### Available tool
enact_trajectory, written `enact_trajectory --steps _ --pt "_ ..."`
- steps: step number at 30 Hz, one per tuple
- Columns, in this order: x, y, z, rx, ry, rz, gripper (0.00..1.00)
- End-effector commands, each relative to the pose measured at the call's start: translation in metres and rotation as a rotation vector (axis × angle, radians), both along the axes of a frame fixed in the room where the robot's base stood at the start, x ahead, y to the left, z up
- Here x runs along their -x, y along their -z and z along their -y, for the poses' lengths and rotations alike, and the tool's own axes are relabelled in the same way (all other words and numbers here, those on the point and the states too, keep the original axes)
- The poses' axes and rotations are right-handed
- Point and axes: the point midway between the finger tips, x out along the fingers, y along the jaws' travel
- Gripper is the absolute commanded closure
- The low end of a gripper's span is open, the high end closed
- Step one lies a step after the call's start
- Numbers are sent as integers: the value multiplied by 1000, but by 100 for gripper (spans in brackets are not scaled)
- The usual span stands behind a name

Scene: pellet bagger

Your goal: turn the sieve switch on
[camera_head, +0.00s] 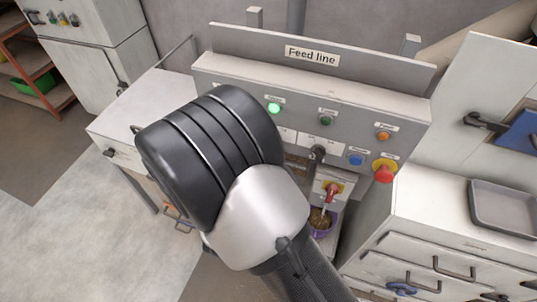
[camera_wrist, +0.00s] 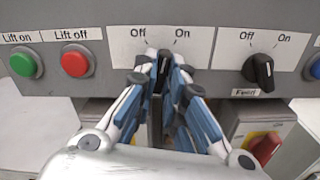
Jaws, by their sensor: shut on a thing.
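The grey panel marked "Feed line" (camera_head: 312,55) carries two black rotary switches with Off and On labels. In the wrist view, my gripper (camera_wrist: 164,65) is shut on the knob of the left switch (camera_wrist: 163,72), with a fingertip on each side of it. Off is printed at its upper left and On at its upper right. The fingers partly cover the knob, so its exact pointing is hard to tell. Its name plate is hidden, so I cannot read whether it is the sieve switch. The other switch (camera_wrist: 262,72) stands free to the right. In the head view, my arm hides my gripper.
A green Lift on button (camera_wrist: 24,62) and a red Lift off button (camera_wrist: 75,62) sit left of the held knob. A lit green lamp (camera_head: 273,108), an orange lamp (camera_head: 383,136) and a red emergency stop (camera_head: 384,172) are on the panel. A grey tray (camera_head: 505,207) lies at right.

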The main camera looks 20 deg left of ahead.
Motion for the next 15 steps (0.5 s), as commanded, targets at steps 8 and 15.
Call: enact_trajectory --steps 8,15 --pt "0 3 0 -191 0 15 100" --pt "0 1 0 -282 0 22 100"
